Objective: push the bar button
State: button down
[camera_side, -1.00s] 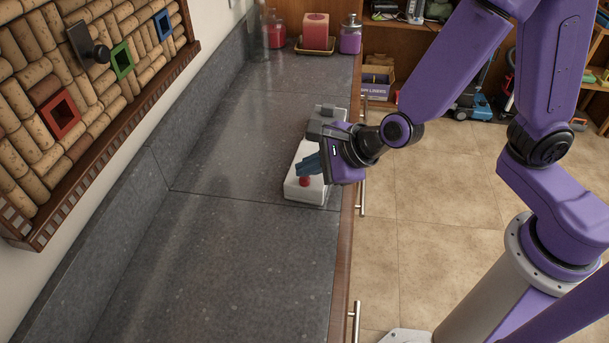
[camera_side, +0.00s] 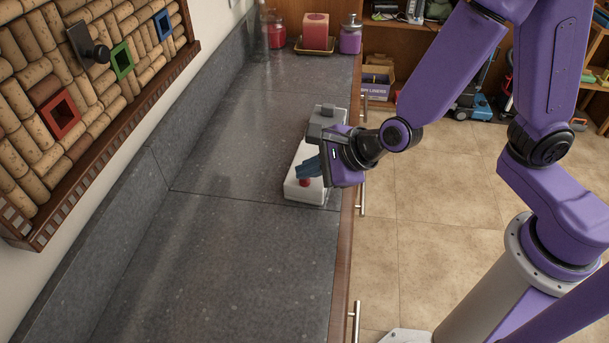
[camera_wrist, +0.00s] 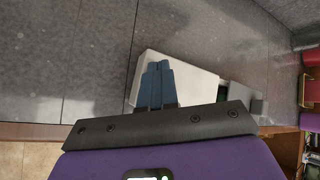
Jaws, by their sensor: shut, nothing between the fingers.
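I take this as the bar button.
A grey block (camera_side: 325,118) stands at the far end of the box. Jars (camera_side: 350,38) and a red candle (camera_side: 316,27) on a tray stand at the counter's far end. A cork board (camera_side: 70,80) hangs on the left wall. The near and left counter is clear.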

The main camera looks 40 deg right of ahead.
aim_at(309, 181)
jog(key=shift+r, duration=0.8)
jog(key=shift+r, duration=0.1)
notch_tip(309, 181, up, 6)
jog(key=shift+f, duration=0.1)
dwell(0.5)
